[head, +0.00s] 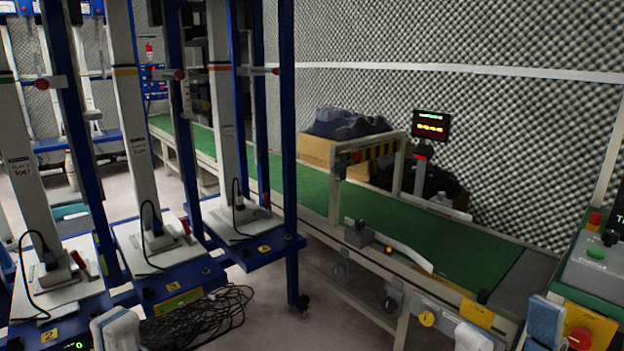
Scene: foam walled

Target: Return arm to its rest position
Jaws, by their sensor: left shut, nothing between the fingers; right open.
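My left gripper (116,326) shows at the bottom edge, left of centre, with its pale blue-grey fingers together and empty. It appears in front of the blue rack base and a heap of black cables. My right gripper (508,324) shows at the bottom right, with its two fingers wide apart and nothing between them. It appears in front of the near end of the conveyor. Only the finger ends show; the rest of both arms is out of the picture.
A blue-framed rack (290,130) with tall white columns fills the left. Black cables (200,318) lie beneath it. A green conveyor (400,222) runs across the middle to the right. A control box with buttons (594,262) stands at the right edge. Grey foam covers the walls.

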